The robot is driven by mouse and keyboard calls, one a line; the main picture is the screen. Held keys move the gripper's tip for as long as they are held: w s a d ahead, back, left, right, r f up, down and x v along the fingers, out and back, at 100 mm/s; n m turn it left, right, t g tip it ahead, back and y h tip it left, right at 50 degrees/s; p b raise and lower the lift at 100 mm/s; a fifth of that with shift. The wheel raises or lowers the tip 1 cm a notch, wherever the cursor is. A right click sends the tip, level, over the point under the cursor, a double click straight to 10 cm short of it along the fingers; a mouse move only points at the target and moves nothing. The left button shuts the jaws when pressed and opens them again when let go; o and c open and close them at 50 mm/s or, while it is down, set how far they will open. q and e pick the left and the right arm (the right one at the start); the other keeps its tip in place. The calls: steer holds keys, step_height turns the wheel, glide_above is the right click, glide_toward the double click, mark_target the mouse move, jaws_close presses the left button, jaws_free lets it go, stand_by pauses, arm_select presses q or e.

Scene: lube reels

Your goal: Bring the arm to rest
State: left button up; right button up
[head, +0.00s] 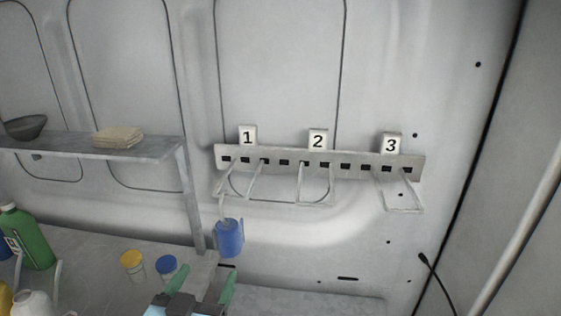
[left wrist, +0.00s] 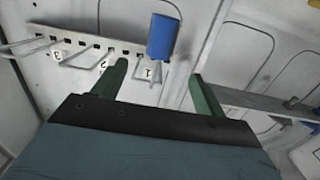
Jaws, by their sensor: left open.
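My left gripper (head: 203,283) is at the bottom of the head view, below the wall rail. Its two green fingers are apart with nothing between them; the open gripper (left wrist: 157,85) also shows in the left wrist view. A blue cylinder (head: 230,238) hangs from the hook under label 1 (head: 247,136) by a pale upper part. It also shows in the left wrist view (left wrist: 163,38), beyond the fingertips and apart from them. The right gripper is not in view.
A metal rail (head: 315,161) with wire hooks carries labels 1, 2 (head: 318,139) and 3 (head: 391,143); hooks 2 and 3 look empty. A shelf (head: 85,149) is at left. Below stand a green bottle (head: 33,240) and yellow- and blue-capped containers. A black cable (head: 436,275) is at right.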

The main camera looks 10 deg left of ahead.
arm_select(q)
steer(key=s+a+f+m+g, duration=0.1)
steer(key=s+a+f+g, duration=0.2)
steer(key=s+f+g, duration=0.6)
steer(key=s+a+f+g, duration=0.2)
steer(key=s+f+g, duration=0.3)
steer(key=s+f, duration=0.4)
step_height(320, 180, down, 29)
steer(key=s+g+b, duration=0.1)
steer(key=s+b, duration=0.2)
steer(key=b, duration=0.2)
steer(key=s+a+f+g+b, duration=0.1)
steer(key=s+f+b, duration=0.3)
steer(key=s+f, duration=1.2)
step_height(320, 180, down, 3)
steer(key=shift+a+r+m+y, duration=0.1)
steer(key=shift+a+m+y, duration=0.25)
steer(key=shift+a, duration=0.55)
steer(key=shift+w, duration=0.1)
